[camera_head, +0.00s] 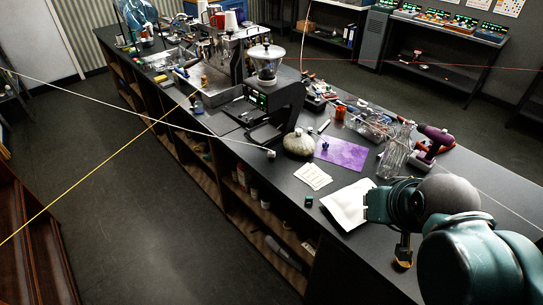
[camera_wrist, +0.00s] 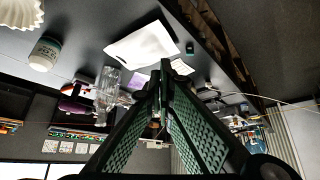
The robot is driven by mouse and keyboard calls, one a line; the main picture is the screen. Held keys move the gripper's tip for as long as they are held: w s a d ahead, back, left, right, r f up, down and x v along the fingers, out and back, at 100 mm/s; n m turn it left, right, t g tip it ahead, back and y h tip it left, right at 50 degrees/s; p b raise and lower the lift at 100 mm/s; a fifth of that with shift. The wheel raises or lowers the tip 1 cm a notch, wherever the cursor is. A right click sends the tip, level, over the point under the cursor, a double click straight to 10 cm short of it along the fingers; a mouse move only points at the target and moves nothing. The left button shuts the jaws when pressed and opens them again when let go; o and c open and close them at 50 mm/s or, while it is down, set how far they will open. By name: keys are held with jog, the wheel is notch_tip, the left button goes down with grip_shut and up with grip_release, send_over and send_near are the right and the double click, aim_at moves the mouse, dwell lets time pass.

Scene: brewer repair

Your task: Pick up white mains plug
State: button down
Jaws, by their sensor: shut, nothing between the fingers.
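The white mains plug (camera_head: 271,153) appears as a small pale block at the end of a white cable (camera_head: 180,122), by the front edge of the dark counter (camera_head: 335,237).
Near the plug are a pale rounded bag (camera_head: 298,143), light cards (camera_head: 313,176) and a purple mat (camera_head: 342,153). A white sheet (camera_head: 348,204) and small green block (camera_head: 309,201) lie closer. The grinder (camera_head: 268,75) stands behind. A yellow cable (camera_head: 95,171) crosses left.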

dwell(0.4)
jog(key=c, duration=2.3)
grip_release()
